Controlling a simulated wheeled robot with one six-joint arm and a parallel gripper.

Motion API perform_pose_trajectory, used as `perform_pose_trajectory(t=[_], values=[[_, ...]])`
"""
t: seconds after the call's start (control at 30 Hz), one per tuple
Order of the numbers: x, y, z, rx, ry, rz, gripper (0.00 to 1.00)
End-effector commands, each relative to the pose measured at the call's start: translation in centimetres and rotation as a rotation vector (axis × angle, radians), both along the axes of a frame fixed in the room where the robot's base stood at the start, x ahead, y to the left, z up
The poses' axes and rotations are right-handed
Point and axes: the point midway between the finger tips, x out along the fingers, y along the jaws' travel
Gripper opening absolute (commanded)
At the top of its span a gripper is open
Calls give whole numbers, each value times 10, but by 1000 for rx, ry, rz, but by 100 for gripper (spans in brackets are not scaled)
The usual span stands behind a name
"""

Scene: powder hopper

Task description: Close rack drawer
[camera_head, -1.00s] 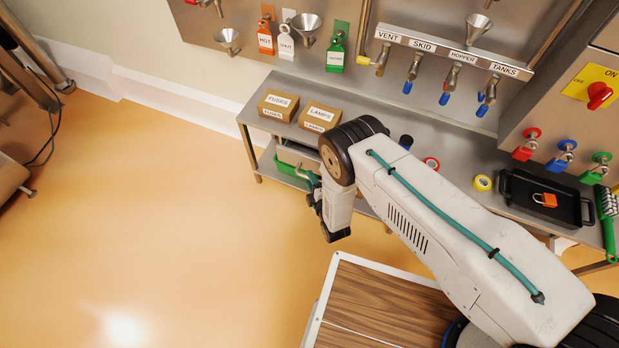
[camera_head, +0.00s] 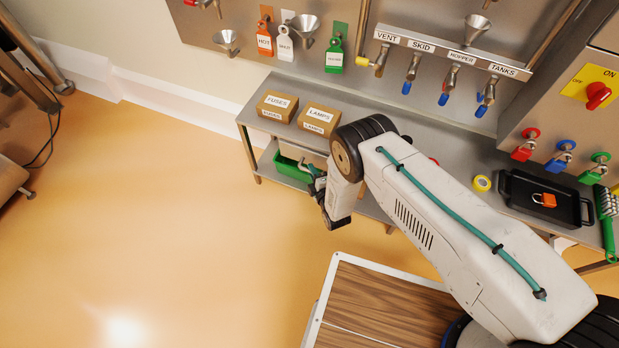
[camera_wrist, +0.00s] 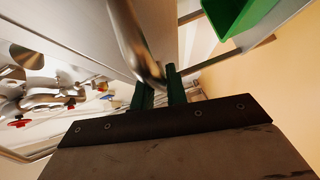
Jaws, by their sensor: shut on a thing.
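My gripper's green fingers (camera_wrist: 160,84) are closed around the lower end of a curved silver handle (camera_wrist: 130,40) in the wrist view. A plain grey metal panel (camera_wrist: 85,28), which looks like the drawer front, lies behind the handle. In the head view my gripper (camera_head: 316,174) is at the front of the steel bench, under its top edge. The drawer itself cannot be made out there, as the bench top and my arm hide that area. I cannot tell how far it stands out.
A green bin (camera_head: 290,166) sits on the bench's lower shelf, and it also shows in the wrist view (camera_wrist: 232,12). Boxes marked FUSES (camera_head: 276,106) and LAMPS (camera_head: 318,119) stand on the bench top (camera_head: 350,106). Open floor (camera_head: 150,220) lies to the left.

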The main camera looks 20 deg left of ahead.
Motion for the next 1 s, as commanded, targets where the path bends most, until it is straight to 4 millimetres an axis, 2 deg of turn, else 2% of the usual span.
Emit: perform_pose_trajectory(t=[0.1,0.33,0.37,0.4,0.43,0.77,1.0], values=[[12,-2,0,-1,-1,-1,0],[13,-1,1,-1,-1,-3,0],[14,-2,1,0,-1,-4,23],[14,-2,1,0,-1,-4,34],[13,-2,1,-1,-1,-3,36],[8,-4,0,-2,0,-1,36],[-20,-29,5,-3,2,-1,36]])
